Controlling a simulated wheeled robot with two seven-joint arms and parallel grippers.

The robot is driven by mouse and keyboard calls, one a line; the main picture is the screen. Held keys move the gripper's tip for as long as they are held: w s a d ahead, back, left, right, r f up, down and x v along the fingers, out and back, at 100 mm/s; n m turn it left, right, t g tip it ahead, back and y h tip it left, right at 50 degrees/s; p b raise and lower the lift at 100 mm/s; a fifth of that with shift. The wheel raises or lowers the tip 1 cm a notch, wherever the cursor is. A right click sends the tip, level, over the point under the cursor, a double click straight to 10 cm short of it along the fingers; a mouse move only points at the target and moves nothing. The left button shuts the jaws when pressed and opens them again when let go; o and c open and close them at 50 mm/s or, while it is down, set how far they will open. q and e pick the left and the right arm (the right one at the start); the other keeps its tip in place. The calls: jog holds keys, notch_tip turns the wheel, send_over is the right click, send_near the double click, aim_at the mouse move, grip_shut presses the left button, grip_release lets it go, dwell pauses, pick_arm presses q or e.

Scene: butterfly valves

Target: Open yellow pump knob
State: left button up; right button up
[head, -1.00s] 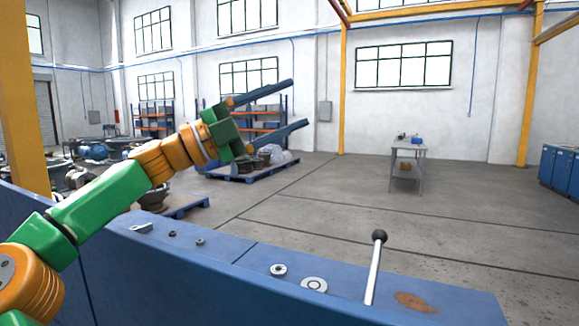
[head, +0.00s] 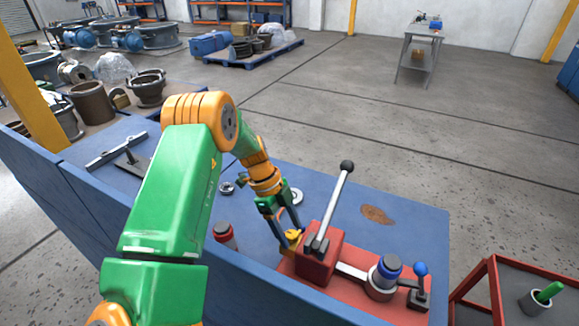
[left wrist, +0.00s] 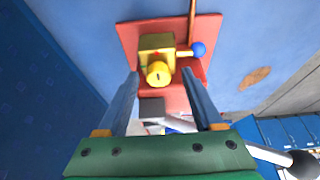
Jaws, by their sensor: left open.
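The yellow knob (head: 293,237) sits low on the left side of the red pump block (head: 318,262). In the left wrist view the knob (left wrist: 158,74) faces the camera, in front of a yellow-olive block (left wrist: 157,46). My left gripper (head: 288,232) points down at the knob from above and left. In its wrist view the open fingers (left wrist: 160,80) straddle the knob, one tip on each side, with gaps visible; I cannot tell whether the tips reach past its face. My right gripper is not in view.
A lever with a black ball (head: 347,166) rises from the pump block beside my gripper. A blue cap (head: 388,266) and a blue-ball handle (head: 421,270) stand to the right on the red plate. A red-topped cylinder (head: 224,234) stands left. A red cart (head: 489,290) is at right.

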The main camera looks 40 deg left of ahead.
pick_arm(q)
jog(key=shift+w, duration=0.1)
jog(key=shift+c, duration=0.2)
jog(key=shift+s+r, duration=0.1)
jog(key=shift+s, duration=0.1)
grip_shut()
jog(key=shift+n+t, duration=0.5)
jog(key=shift+n, duration=0.5)
jog(key=shift+s+d+n+t+y, duration=0.1)
jog(key=shift+n+t+y, duration=0.2)
jog(key=shift+n, duration=0.6)
jog(key=shift+s+n+t+y, duration=0.1)
jog(key=shift+n+t+y, duration=0.15)
jog(key=shift+n, duration=0.65)
